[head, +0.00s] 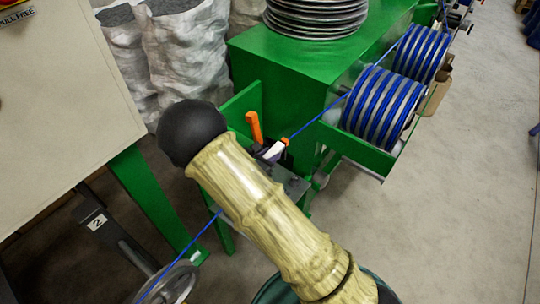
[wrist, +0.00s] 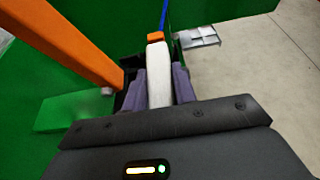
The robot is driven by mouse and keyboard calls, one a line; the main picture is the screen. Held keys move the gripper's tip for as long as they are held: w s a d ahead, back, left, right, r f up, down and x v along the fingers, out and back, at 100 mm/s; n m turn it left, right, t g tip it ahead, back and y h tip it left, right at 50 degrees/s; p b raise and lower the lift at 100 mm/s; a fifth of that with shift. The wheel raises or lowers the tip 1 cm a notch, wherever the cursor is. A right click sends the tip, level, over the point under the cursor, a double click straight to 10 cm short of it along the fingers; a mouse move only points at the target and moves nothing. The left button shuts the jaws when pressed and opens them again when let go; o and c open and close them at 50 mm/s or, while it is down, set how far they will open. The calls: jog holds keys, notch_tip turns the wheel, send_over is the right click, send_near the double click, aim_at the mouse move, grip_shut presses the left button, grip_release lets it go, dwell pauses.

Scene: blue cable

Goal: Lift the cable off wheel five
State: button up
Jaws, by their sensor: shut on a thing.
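The blue cable (head: 320,118) runs from the reel at right down to the spot at my gripper. It shows again at lower left (head: 205,232), beyond my arm; the stretch between is hidden. In the wrist view the cable (wrist: 164,14) rises behind an orange-tipped white piece (wrist: 159,72). My gripper (wrist: 160,88) has its two grey pads on either side of this white piece, shut on it. The white piece also shows in the head view (head: 273,151). I cannot tell which wheel is wheel five.
An orange lever (head: 254,127) stands close to the left of my gripper. Green machine panels (head: 285,72) are close around. Blue cable reels (head: 383,105) stand at right. A grey wheel (head: 168,286) is at lower left. Open floor (head: 450,190) lies at right.

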aim_at(269, 154)
jog(key=shift+r, duration=0.15)
notch_tip(269, 154, up, 10)
jog(key=shift+f+b, duration=0.15)
jog(key=shift+b, duration=0.65)
